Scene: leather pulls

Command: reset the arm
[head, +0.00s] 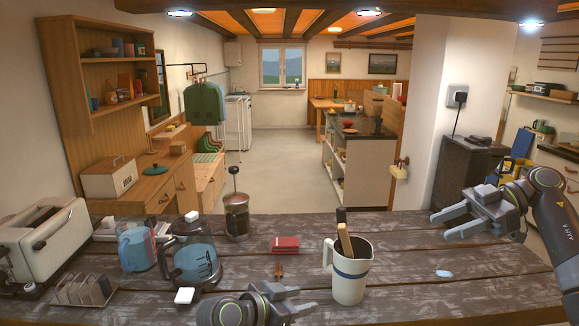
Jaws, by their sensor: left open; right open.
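My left gripper (304,300) is low at the front edge of the view, just above or at the wooden table (430,290). Its fingers point right, are apart and hold nothing. My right gripper (441,225) is at the right, over the far right part of the table. Its fingers point left, are open and empty. My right arm comes in from the right edge. Most of my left arm is out of view below.
A white jug (349,278) with handled tools stands between the grippers. A glass coffee pot (195,263), blue pitcher (136,249), French press (236,217), toaster (45,243) and toast rack (84,290) fill the left. A red folded item (285,244) lies mid-table. The table's right side is mostly clear.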

